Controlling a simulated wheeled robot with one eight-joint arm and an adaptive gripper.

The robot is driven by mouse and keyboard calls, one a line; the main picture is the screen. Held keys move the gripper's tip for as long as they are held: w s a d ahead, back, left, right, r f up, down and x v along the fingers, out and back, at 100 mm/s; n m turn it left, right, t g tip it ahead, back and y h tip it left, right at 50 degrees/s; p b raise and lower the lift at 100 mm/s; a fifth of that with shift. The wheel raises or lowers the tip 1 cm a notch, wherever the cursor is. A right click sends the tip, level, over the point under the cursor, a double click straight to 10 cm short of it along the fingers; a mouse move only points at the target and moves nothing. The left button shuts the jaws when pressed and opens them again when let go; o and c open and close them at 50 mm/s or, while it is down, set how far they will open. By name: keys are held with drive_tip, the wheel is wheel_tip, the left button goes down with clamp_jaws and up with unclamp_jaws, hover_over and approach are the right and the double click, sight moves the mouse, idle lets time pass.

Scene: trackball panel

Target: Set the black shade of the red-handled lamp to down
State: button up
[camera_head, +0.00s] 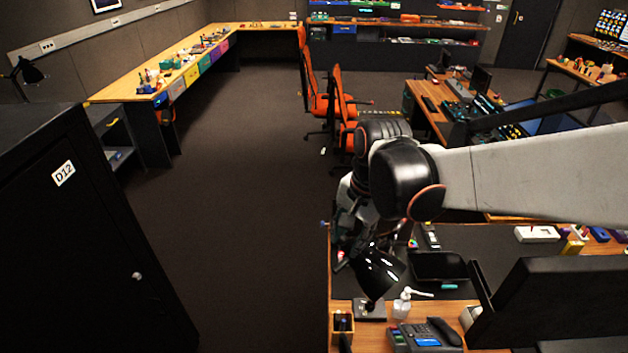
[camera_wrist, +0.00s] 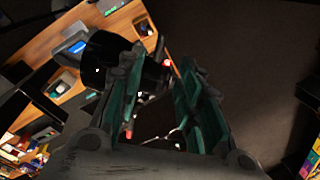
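The lamp's glossy black shade (camera_head: 378,268) hangs tilted over the near left part of the desk in the head view, above a dark square base (camera_head: 370,309). In the wrist view the shade (camera_wrist: 103,62) lies beyond my left finger, and its right part shows between the fingers. Small red parts (camera_wrist: 166,62) show beside the shade there; I cannot tell whether they are the handle. My gripper (camera_wrist: 160,78) has two teal-padded fingers spread apart with nothing clearly held. In the head view my arm hides much of the gripper and the lamp's upper parts.
A desk phone (camera_head: 425,336), a white pump bottle (camera_head: 403,303) and a pen cup (camera_head: 343,324) stand close to the lamp. A dark monitor (camera_head: 570,300) is at the right. A black cabinet (camera_head: 85,230) stands left, with open floor between it and the desk.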

sight(340, 265)
drive_tip(key=f, duration=0.7)
drive_tip(key=w+a+f, duration=0.1)
drive_tip(key=f, duration=0.2)
drive_tip(key=shift+w+a+f, duration=0.1)
drive_tip(key=shift+f, duration=0.25)
clamp_jaws()
